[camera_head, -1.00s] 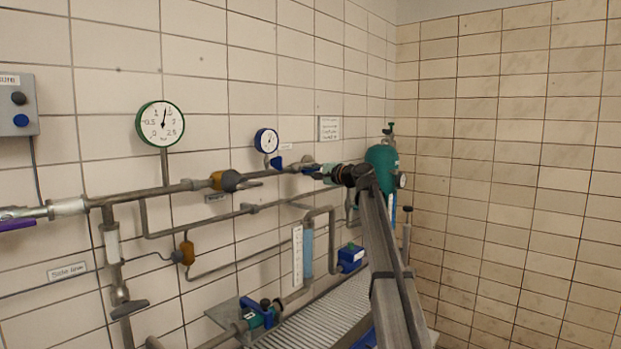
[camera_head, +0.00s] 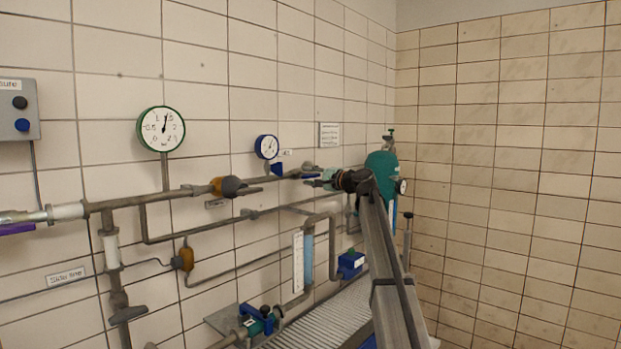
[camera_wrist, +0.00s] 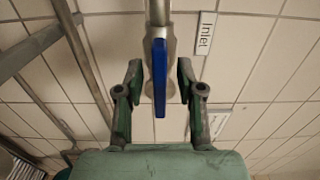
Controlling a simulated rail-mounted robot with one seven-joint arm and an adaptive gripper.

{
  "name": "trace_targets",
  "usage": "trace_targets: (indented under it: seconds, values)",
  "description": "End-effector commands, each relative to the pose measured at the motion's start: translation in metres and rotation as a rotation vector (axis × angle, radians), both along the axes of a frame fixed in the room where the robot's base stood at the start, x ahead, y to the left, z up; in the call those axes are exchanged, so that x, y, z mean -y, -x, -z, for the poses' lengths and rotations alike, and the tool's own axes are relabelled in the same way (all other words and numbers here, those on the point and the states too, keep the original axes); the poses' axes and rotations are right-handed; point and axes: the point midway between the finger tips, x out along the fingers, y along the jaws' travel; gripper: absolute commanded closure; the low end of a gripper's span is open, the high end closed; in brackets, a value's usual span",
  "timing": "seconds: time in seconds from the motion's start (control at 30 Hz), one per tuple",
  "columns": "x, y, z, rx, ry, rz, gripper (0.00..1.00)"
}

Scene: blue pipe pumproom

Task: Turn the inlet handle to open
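The inlet handle is a flat blue lever (camera_wrist: 160,75) on a grey metal valve and pipe in the wrist view, next to a label reading "Inlet" (camera_wrist: 205,33). My gripper (camera_wrist: 159,84) is open, with one finger on each side of the lever and a visible gap on both sides. In the head view a blue lever (camera_head: 277,169) hangs on the pipe under the small blue-rimmed gauge. My gripper (camera_head: 313,178) is just to its right there, seen side-on and small. Whether a fingertip touches the lever is unclear.
A green-rimmed gauge (camera_head: 161,129) and an orange-and-grey valve (camera_head: 229,187) are on the wall pipes to the left. Another blue-handled valve (camera_head: 260,318) is low down. The tiled wall (camera_head: 510,200) at right is bare.

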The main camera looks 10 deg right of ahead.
Motion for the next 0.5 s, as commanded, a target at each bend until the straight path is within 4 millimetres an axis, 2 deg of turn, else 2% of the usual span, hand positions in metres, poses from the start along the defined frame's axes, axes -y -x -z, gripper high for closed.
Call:
trace_targets:
  seconds: [0.17,0.5]
  values:
    - [0.008,0.010,0.001,0.000,0.000,0.001,0.62]
    - [0.048,0.057,0.000,0.001,0.000,0.003,0.62]
